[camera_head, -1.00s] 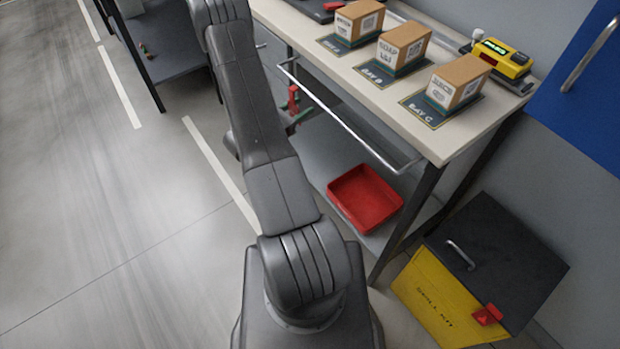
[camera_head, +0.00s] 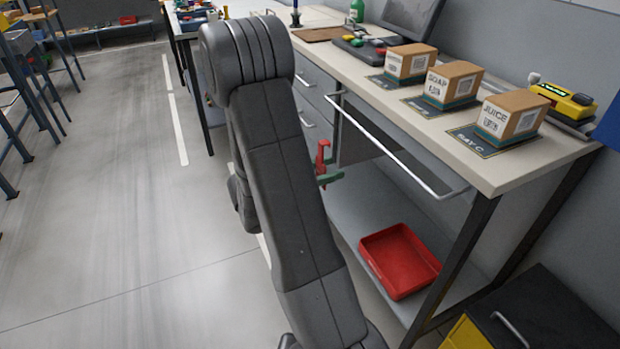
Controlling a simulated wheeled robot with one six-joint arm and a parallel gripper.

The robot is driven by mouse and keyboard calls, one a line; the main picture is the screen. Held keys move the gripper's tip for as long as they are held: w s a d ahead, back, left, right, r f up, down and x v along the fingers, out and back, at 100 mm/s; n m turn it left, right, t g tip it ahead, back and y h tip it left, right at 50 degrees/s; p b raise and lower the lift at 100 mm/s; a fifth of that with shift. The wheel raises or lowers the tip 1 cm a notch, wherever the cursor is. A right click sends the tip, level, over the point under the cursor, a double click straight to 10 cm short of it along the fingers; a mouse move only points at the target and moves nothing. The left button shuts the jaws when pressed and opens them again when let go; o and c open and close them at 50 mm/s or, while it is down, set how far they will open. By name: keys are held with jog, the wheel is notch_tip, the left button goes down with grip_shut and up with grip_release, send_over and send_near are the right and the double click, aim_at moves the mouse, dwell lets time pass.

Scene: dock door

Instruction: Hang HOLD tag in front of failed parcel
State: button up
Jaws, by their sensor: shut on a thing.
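Three cardboard parcels stand in a row on the bench. The JUICE parcel (camera_head: 508,117) is on the BAY C mat (camera_head: 468,139), nearest. The SOAP parcel (camera_head: 450,85) is in the middle. A third parcel (camera_head: 408,64), its word too small to read, is farthest. No mark of a failed parcel is legible. No HOLD tag can be made out. My gripper is not visible; my arm fills the centre. A small red and green thing (camera_head: 323,165) shows just right of my arm, below the bench top; I cannot tell what it is.
A yellow device with a green display (camera_head: 565,98) lies behind the JUICE parcel. A metal rail (camera_head: 390,150) runs along the bench front. A red tray (camera_head: 400,260) sits on the lower shelf. A dark-lidded yellow bin (camera_head: 535,310) stands lower right. The left floor is open.

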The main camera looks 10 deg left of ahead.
aim_at(319, 170)
jog(key=s+a+r, duration=0.3)
jog(key=s+r, duration=0.1)
jog(key=s, duration=0.3)
jog(key=b+x, duration=0.3)
jog(key=x, duration=1.3)
jog(key=shift+f+b, duration=0.35)
jog(key=shift+w, duration=0.1)
dwell(0.4)
jog(key=o, duration=1.1)
jog(key=v, duration=0.7)
jog(key=p+v, duration=0.1)
jog(key=v, duration=0.5)
jog(key=shift+a+r+p, duration=0.25)
jog(key=shift+a+p, duration=0.05)
jog(key=shift+a, duration=0.1)
